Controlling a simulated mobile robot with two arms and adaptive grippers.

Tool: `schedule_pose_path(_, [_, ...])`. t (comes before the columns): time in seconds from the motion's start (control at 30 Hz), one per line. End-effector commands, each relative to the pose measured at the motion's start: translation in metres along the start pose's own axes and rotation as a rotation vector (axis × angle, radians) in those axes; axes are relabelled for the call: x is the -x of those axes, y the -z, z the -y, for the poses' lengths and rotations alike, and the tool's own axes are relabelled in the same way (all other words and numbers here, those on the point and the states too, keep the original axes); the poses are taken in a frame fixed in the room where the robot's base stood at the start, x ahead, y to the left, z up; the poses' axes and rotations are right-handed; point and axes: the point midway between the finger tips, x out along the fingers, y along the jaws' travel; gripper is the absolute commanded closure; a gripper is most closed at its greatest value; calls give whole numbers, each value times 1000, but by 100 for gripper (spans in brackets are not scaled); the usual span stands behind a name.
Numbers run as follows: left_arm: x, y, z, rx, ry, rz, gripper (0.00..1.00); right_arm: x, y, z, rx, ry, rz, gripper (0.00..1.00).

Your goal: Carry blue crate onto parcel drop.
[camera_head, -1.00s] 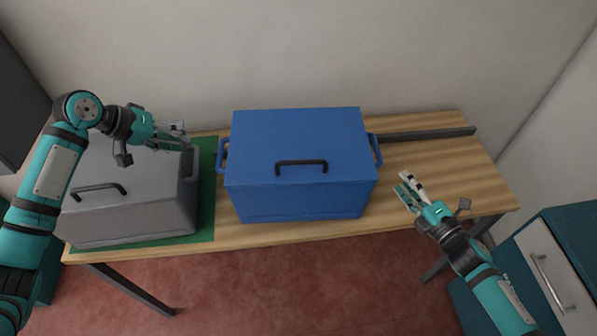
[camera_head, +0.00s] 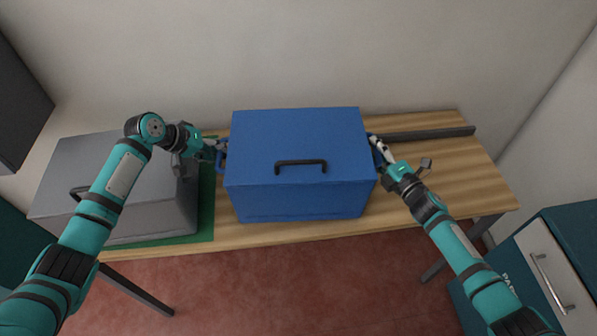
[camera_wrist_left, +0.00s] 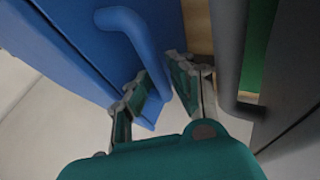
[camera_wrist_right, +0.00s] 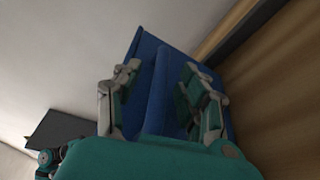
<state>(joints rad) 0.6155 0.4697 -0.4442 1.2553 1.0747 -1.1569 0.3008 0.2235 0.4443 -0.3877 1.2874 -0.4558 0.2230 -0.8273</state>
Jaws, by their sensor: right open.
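The blue crate (camera_head: 300,200) stands on the wooden table, with a black handle on its lid and a blue handle on each side. My left gripper (camera_head: 217,149) is at its left side handle; in the left wrist view the open fingers (camera_wrist_left: 158,82) are on either side of that blue handle (camera_wrist_left: 128,24). My right gripper (camera_head: 379,146) is at the right side handle. In the right wrist view its fingers (camera_wrist_right: 158,88) are apart, with blue crate parts (camera_wrist_right: 163,80) between and behind them.
A grey crate (camera_head: 150,215) on a green mat (camera_head: 207,205) stands close to the left, beneath my left arm. A dark bar (camera_head: 430,134) lies along the table's back right. The teal cabinet (camera_head: 570,235) stands at right. The table's right end is clear.

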Motion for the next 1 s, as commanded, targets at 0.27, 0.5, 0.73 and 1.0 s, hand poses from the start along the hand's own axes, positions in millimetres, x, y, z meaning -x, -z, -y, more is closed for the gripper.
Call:
schedule_pose_path(0.27, [0,0,0,0,0,0,95,0,0,0,-1,0,0,74])
schedule_pose_path(0.5, [0,0,0,0,-1,0,100,0,0,0,-1,0,0,100])
schedule_pose_path(0.73, [0,0,0,-1,-1,0,100,1,0,0,-1,1,0,100])
schedule_pose_path(1.0, [3,3,-3,-4,-5,-6,100,0,-1,-4,0,-6,0,100])
